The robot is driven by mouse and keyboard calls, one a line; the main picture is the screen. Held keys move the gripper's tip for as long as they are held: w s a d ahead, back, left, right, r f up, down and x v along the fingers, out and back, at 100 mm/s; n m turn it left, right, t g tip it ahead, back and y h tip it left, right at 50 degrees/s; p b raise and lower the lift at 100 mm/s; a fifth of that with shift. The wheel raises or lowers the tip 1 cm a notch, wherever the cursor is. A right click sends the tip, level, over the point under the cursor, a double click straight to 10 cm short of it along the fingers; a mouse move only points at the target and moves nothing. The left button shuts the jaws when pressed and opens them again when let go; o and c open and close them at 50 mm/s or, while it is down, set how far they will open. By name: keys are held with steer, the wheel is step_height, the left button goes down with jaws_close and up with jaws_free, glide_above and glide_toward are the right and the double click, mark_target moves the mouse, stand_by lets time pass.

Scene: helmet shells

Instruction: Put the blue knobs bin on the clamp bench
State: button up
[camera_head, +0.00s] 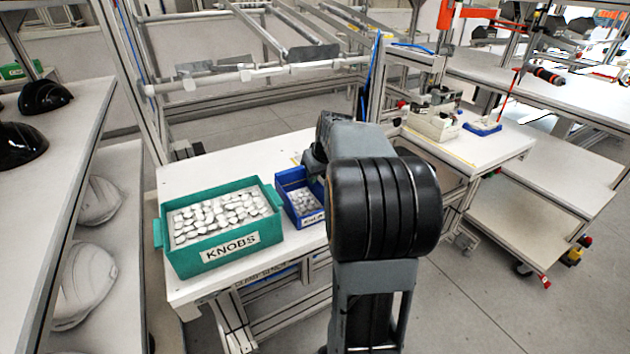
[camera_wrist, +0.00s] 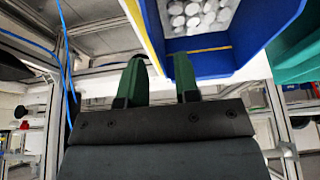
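The blue bin (camera_head: 298,197) stands on the white bench (camera_head: 225,168), close to the right of a green bin. It holds small pale knobs; its front label is partly hidden by my arm. The bench's front edge has lettering too small to read surely. My gripper's fingers are hidden in the head view, where my arm reaches toward the blue bin. In the wrist view, my gripper (camera_wrist: 160,72) has its two green fingers apart. The blue bin (camera_wrist: 205,45) fills the top there, with its yellow-edged corner between and beyond the fingertips. I see no finger pressed on it.
The green bin (camera_head: 221,224), labelled KNOBS, holds many pale knobs. A second white bench (camera_head: 480,150) at the right carries a beige bin (camera_head: 432,122) and a small blue tray (camera_head: 482,128). Shelves with black helmet shells (camera_head: 45,96) stand at the left. A metal frame rises behind.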

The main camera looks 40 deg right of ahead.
steer(key=v, duration=0.7)
steer(key=shift+r+p, duration=0.15)
steer(key=shift+p, duration=0.2)
steer(key=s+a+f+m+p, duration=0.1)
steer(key=s+a+f+g+p, duration=0.1)
steer(key=a, duration=0.1)
steer(key=s+a+f+m+p, duration=0.1)
steer(key=s+a, duration=0.1)
steer(key=shift+s+a+m, duration=0.15)
steer(key=shift+a+m, duration=0.1)
steer(key=shift+m, duration=0.05)
steer(key=s+a+r+n+p, duration=0.2)
steer(key=s+a+r+p, duration=0.1)
steer(key=a, duration=0.5)
steer(key=s+a+r+n+p, duration=0.2)
steer(key=s+a+p, duration=0.4)
steer(key=a, duration=0.3)
steer(key=shift+a+r+y, duration=0.3)
steer(key=shift+r, duration=0.35)
steer(key=shift+a, duration=0.1)
